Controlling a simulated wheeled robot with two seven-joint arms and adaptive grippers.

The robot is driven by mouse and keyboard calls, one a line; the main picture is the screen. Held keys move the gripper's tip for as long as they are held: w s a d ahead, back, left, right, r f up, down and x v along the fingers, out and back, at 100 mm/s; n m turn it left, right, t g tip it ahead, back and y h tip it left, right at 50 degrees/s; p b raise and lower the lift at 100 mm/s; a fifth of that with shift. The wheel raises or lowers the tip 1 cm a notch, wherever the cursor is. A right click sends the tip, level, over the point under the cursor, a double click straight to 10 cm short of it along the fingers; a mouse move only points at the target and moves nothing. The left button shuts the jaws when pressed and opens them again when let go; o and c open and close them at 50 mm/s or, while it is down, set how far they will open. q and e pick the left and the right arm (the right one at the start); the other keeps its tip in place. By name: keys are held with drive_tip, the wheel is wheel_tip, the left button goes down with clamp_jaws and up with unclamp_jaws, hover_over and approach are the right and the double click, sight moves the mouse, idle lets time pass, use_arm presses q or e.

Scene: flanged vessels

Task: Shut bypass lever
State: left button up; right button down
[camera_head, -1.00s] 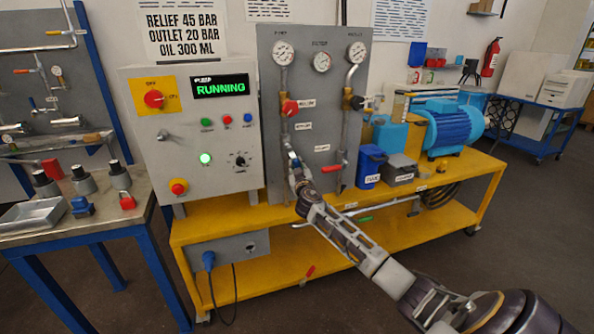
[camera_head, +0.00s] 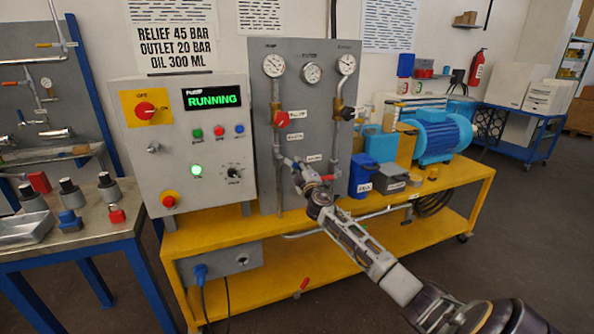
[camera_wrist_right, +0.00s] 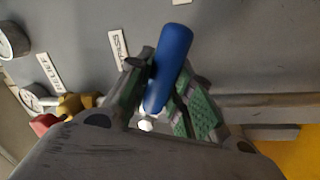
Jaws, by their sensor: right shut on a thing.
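The bypass lever is a blue-sleeved handle (camera_wrist_right: 174,55) in the right wrist view, by a label whose visible letters end in "PASS". My right gripper (camera_wrist_right: 162,92) is shut around it, with a green-padded finger on each side. The handle slants up and to the right in that view. In the head view my right gripper (camera_head: 297,170) is at the lower part of the grey panel (camera_head: 308,110), between the two vertical pipes. The lever is mostly hidden there by the gripper. My left gripper is not in view.
A red lever (camera_head: 328,178) on the right pipe is close beside my right gripper. A red knob (camera_head: 281,118) is above on the left pipe. The control box (camera_head: 180,150) reads RUNNING. A blue container (camera_head: 361,176) stands to the right on the yellow bench (camera_head: 220,233).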

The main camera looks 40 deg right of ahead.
drive_tip(key=r+n, duration=0.1)
drive_tip(key=n+p, duration=0.1)
drive_tip(key=n, duration=0.1)
drive_tip(key=r+n+y, duration=0.1)
drive_tip(key=shift+d+r+n+t+p, duration=0.3)
drive_tip(key=shift+n+t+p, duration=0.05)
drive_tip(key=shift+n+t, duration=0.05)
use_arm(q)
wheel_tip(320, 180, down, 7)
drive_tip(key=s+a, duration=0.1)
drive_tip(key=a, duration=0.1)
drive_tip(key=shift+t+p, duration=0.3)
use_arm(e)
drive_tip(key=shift+s+r+n+y, duration=0.1)
drive_tip(key=shift+r+n+y, duration=0.25)
drive_tip(key=shift+n, duration=0.35)
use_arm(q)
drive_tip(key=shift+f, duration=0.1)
use_arm(e)
drive_tip(key=c, duration=1.3)
unclamp_jaws()
drive_tip(key=shift+o, duration=0.2)
drive_tip(key=shift+s, duration=0.1)
drive_tip(key=v, duration=1.1)
drive_tip(key=shift+s+a+f, duration=0.15)
drive_tip(key=shift+s+a, duration=0.05)
drive_tip(key=shift+s, duration=0.1)
